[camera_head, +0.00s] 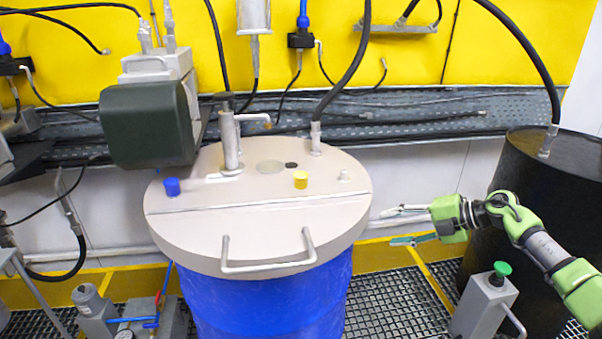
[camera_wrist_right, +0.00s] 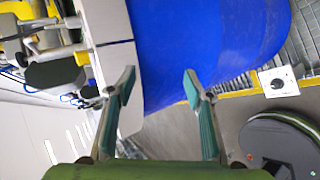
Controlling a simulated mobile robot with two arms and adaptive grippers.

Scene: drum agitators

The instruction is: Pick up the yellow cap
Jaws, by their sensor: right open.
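The yellow cap (camera_head: 300,179) stands upright on the beige lid (camera_head: 215,235) of the blue drum (camera_head: 265,305), right of the lid's centre in the head view. A small yellow piece (camera_wrist_right: 82,58) at the lid's edge in the wrist view looks like the same cap. My right gripper (camera_head: 392,227) is open and empty, just right of the lid and apart from the cap. Its two fingers (camera_wrist_right: 158,86) are spread in the wrist view, with the drum's blue side beyond them. My left gripper is not in view.
A blue cap (camera_head: 172,187) sits on the lid's left. The lid carries a front handle (camera_head: 268,267), an upright pipe (camera_head: 229,140) and a black hose. A dark motor (camera_head: 147,125) overhangs the back left. A black drum (camera_head: 535,165) stands right, beside a green-knobbed post (camera_head: 487,305).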

